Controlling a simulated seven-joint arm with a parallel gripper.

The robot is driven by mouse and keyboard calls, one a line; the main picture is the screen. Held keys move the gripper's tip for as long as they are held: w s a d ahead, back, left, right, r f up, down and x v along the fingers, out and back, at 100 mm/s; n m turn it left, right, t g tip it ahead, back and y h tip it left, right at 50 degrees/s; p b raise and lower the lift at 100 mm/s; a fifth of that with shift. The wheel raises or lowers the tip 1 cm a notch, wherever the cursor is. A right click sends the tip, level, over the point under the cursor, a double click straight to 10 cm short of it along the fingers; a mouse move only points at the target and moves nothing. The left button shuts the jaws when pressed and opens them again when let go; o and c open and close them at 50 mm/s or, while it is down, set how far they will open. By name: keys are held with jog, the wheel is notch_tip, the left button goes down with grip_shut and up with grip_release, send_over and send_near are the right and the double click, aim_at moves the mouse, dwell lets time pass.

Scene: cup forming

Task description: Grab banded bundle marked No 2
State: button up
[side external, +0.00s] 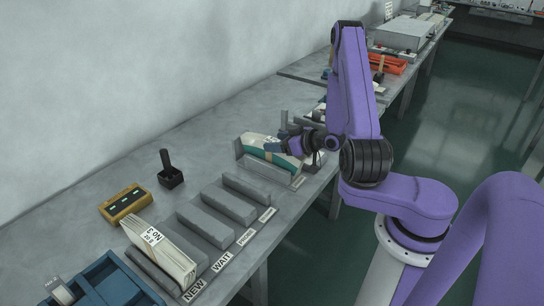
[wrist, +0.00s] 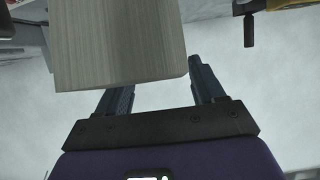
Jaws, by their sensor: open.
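A bundle with a white top, a teal side and a tan band (side external: 256,152) lies in a grey holder at the far end of the slot row in the side external view. Its marking is too small to read. My gripper (side external: 280,146) is open at this bundle, partly covering it. In the wrist view, a pale, fine-lined block (wrist: 120,45), apparently the bundle's end, reaches toward the open gripper (wrist: 160,76). The right finger is beside its edge; contact cannot be told. Another white bundle (side external: 160,252), marked No 3, leans in the slot labelled NEW.
Grey slot dividers (side external: 205,228) line the table's front edge, with labels including NEW and WAIT. A yellow box (side external: 126,204), a black-handled tool (side external: 171,176) and a blue tray (side external: 112,282) stand nearby. The table (side external: 215,135) is clear along the wall.

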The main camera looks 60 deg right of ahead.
jog(key=shift+w, duration=0.2)
grip_shut()
jog(key=shift+r, duration=0.1)
